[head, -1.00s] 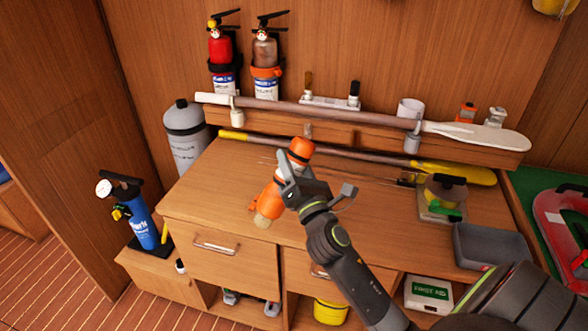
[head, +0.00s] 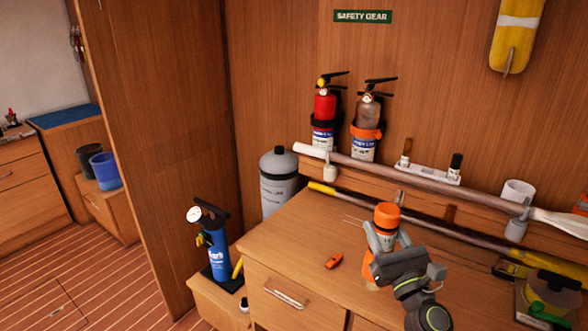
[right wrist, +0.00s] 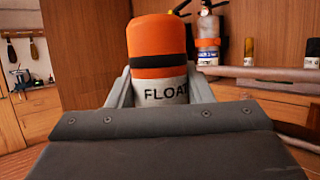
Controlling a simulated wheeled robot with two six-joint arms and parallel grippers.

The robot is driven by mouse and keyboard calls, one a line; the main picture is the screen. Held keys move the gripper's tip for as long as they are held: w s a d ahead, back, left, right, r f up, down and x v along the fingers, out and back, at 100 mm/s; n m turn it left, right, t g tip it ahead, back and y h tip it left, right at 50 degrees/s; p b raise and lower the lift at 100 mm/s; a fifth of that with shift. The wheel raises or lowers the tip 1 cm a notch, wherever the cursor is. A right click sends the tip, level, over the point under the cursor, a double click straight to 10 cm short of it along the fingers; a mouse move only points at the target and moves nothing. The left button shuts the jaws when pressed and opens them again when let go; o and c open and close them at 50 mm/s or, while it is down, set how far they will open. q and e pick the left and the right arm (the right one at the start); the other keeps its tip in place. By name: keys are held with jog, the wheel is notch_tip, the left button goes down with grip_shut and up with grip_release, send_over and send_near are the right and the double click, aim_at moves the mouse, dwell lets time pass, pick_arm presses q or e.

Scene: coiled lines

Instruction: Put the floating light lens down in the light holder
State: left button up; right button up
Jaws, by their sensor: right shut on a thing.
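The floating light (head: 387,217) has an orange end on top, a dark band and a pale label; the letters "FLOA" show in the right wrist view (right wrist: 160,45). My right gripper (head: 385,240) is shut around its middle and holds it roughly upright, orange end up, over the bench. More orange and a pale tip, apparently the lens end, show low behind the gripper; most of that end is hidden. A white open cup (head: 517,194) on the back ledge to the right may be the light holder; it looks empty. My left gripper is out of view.
A small orange item (head: 333,261) lies on the bench (head: 300,232). Two extinguishers (head: 325,110) hang behind. A long pole (head: 420,181) runs along the ledge in front of them. A grey cylinder (head: 278,180) and a blue pump (head: 216,255) stand left.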

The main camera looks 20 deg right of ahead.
jog(key=s+a+f+n+g+y, duration=0.2)
jog(key=s+a+n+g+y, duration=0.1)
jog(key=a+y, duration=0.3)
jog(key=s+a+f+n+g+y, duration=0.2)
jog(key=s+a+n+g+y, duration=0.1)
jog(key=a, duration=0.8)
jog(key=s+a+f+n+g+y, duration=0.2)
jog(key=s+a+n+y, duration=0.3)
jog(key=a+y, duration=0.4)
jog(key=shift+s+f+g+y, duration=0.2)
jog(key=shift+s+g+y, duration=0.15)
jog(key=shift+g, duration=0.35)
jog(key=shift+d, duration=0.1)
